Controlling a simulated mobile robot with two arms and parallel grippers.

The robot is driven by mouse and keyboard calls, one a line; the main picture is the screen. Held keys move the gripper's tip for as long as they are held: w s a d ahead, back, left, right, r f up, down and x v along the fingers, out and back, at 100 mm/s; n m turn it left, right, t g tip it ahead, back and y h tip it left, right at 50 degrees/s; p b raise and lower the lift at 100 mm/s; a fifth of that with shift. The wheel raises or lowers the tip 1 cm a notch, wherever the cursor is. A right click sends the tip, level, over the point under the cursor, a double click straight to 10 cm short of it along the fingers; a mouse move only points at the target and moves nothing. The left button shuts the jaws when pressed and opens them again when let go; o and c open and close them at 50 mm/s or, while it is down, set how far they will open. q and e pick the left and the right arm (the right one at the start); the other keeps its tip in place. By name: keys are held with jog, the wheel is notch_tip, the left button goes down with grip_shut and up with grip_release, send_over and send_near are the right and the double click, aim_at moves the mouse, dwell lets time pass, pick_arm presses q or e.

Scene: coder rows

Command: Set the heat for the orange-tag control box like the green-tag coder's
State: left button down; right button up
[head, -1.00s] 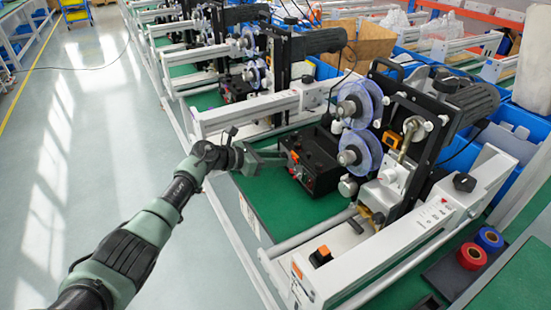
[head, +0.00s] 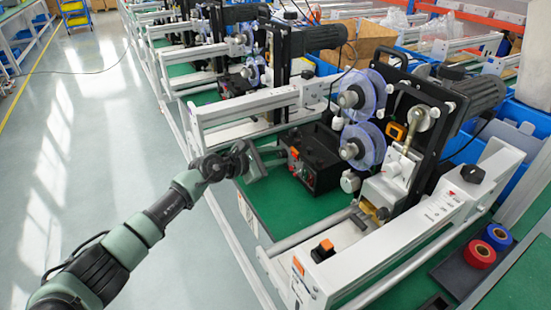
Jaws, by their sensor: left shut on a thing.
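The orange-tag control box (head: 320,152) is a black box on the green bench top, beside the near coder. Its orange tag (head: 295,153) shows on the front face, with small controls below it. My left gripper (head: 278,160) is at the left end of that front face, shut on what seems to be a knob there. The gripper hides the knob and its setting. I cannot make out a green tag on any coder. My right gripper is not in view.
Several more coders (head: 215,40) stand in a row toward the back. Blue reels (head: 362,95) sit just right of the box. A white rail (head: 245,105) runs behind it. Red and blue tape rolls (head: 480,253) lie at the lower right. The aisle floor (head: 90,150) is clear.

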pick_arm(q)
jog(key=shift+f+m, duration=0.1)
jog(key=shift+m, duration=0.2)
jog(key=c, duration=1.4)
grip_release()
jog(key=shift+c, duration=0.2)
jog(key=shift+a, duration=0.1)
jog(key=shift+v, duration=3.9)
jog(key=shift+s, duration=0.1)
